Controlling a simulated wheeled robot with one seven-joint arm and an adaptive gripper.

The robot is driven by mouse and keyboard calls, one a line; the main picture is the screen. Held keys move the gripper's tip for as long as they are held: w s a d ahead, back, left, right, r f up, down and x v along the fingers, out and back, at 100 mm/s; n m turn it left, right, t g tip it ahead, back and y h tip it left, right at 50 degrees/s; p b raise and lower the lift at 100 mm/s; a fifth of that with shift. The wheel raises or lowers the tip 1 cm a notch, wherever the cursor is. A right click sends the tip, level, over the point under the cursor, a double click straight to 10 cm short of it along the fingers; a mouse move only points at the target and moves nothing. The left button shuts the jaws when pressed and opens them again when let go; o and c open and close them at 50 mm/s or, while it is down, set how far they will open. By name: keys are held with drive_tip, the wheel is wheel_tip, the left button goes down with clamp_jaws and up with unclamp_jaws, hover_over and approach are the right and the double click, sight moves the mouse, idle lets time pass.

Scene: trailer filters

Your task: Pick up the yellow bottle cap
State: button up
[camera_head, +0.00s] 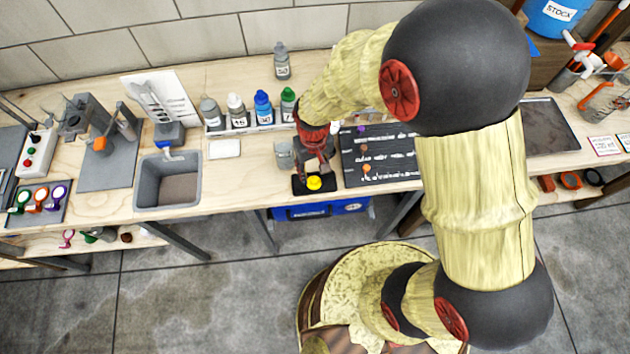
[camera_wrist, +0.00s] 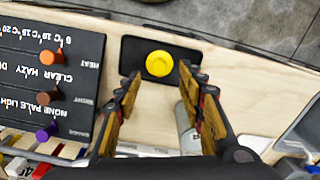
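The yellow bottle cap (camera_head: 314,183) sits on a small black pad (camera_head: 329,183) near the front edge of the workbench. In the wrist view the cap (camera_wrist: 159,64) is round and rests on the black pad (camera_wrist: 137,62), just beyond my fingertips. My gripper (camera_head: 314,166) is above and slightly behind the cap in the head view. In the wrist view my gripper (camera_wrist: 158,76) is open and empty, with one finger on each side of the cap's line. The fingers appear apart from the cap; the exact height above it is hard to tell.
A black panel (camera_head: 380,177) with orange and purple knobs lies right of the pad. A clear cup (camera_head: 284,155) stands close behind my gripper to the left. A grey sink (camera_head: 140,186) is farther left. Several bottles (camera_head: 263,108) stand at the back.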

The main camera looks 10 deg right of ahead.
sight(314, 179)
wheel_tip(314, 179, down, 5)
drive_tip(key=shift+f+b, duration=0.1)
drive_tip(key=shift+b, duration=0.7)
drive_tip(key=c, duration=0.8)
drive_tip(key=shift+c, duration=0.4)
